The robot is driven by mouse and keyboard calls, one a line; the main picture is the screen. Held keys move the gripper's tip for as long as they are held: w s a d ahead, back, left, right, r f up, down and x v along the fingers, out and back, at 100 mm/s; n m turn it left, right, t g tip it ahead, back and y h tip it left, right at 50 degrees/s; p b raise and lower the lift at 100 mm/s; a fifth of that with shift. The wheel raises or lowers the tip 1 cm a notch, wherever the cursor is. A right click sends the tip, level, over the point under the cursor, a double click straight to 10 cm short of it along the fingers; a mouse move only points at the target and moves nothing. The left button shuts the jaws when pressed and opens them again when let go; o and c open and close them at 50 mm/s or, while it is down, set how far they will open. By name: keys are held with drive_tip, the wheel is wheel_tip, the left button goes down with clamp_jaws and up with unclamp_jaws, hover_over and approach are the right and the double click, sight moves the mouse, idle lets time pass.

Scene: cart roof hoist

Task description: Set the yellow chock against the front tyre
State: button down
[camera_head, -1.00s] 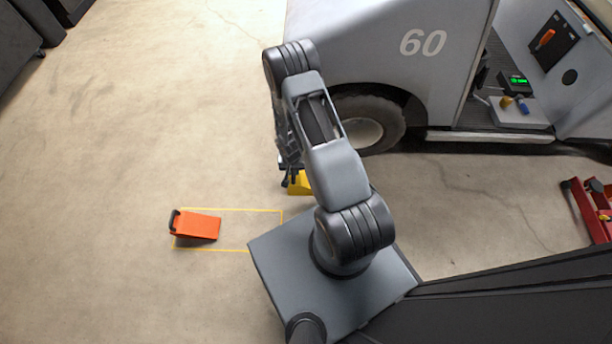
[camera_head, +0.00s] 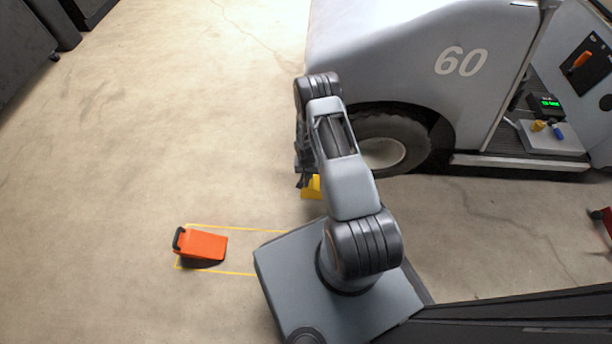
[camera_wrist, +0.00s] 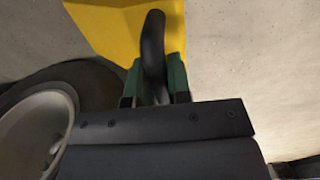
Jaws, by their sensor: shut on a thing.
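The yellow chock (camera_head: 313,188) shows beneath my arm in the head view, mostly hidden by it. In the wrist view the chock (camera_wrist: 110,25) fills the top centre, with its black handle (camera_wrist: 152,50) between my green finger pads. My gripper (camera_wrist: 157,85) is shut on that handle. The front tyre (camera_head: 408,140) of the grey cart stands to the right of the chock in the head view. In the wrist view the tyre (camera_wrist: 95,80) is at the left, close beside the chock. I cannot tell whether they touch, or whether the chock rests on the floor.
An orange chock (camera_head: 203,245) with a black handle sits inside a yellow-outlined floor rectangle (camera_head: 235,227) at the left. The cart body (camera_head: 400,60) marked 60 overhangs the tyre. Something red (camera_head: 604,220) is at the right edge.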

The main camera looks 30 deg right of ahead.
drive_tip(key=shift+w+d+f, duration=0.1)
drive_tip(key=shift+w+f, duration=0.15)
drive_tip(key=shift+w+f+b, duration=0.25)
drive_tip(key=shift+f+b, duration=0.2)
drive_tip(key=shift+b, duration=0.05)
drive_tip(key=shift+w+f+b, duration=0.1)
drive_tip(key=shift+f+b, duration=0.85)
drive_tip(key=shift+f, duration=0.6)
drive_tip(key=c, duration=1.1)
unclamp_jaws()
drive_tip(key=shift+d, duration=0.1)
drive_tip(key=shift+o, duration=0.2)
drive_tip(key=shift+r, duration=0.1)
